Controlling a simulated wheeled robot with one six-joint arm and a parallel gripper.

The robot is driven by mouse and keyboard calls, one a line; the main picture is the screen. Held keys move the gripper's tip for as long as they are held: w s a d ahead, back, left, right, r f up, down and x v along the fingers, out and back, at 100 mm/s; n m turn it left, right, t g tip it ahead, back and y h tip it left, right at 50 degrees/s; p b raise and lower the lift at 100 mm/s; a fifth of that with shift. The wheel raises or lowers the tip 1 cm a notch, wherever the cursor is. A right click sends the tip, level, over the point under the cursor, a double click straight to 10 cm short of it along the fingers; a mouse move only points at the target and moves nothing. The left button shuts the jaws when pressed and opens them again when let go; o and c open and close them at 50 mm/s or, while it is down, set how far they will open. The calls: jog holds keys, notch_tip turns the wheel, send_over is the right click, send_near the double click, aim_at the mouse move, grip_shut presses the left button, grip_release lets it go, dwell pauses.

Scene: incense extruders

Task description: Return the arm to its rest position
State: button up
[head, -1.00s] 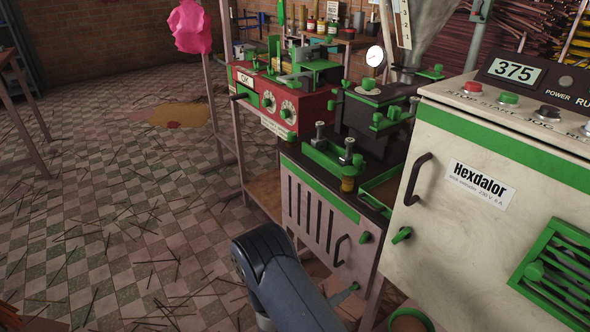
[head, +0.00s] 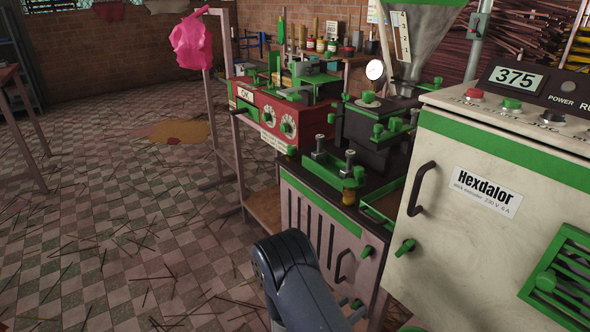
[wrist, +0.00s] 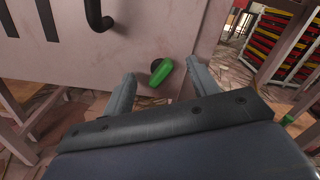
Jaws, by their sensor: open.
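My gripper (wrist: 150,95) is open and empty in the wrist view, with its two fingers apart. Between and beyond the fingers is a green knob (wrist: 156,80) on the pale cabinet front, which also bears a dark handle (wrist: 98,16). I cannot tell how near the fingers are to the knob. In the head view my arm (head: 290,275) rises from the lower edge in front of the slotted cabinet (head: 310,215).
The cream Hexdalor machine (head: 480,165) stands close at the right. A red machine (head: 265,115) and a wooden frame with a pink cloth (head: 192,42) stand farther back. The tiled floor (head: 110,225) at left is open, strewn with thin sticks.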

jog(key=m+b, duration=0.1)
jog(key=m, duration=0.4)
jog(key=p+v, duration=0.1)
jog(key=v, duration=0.6)
jog(key=shift+s, duration=0.1)
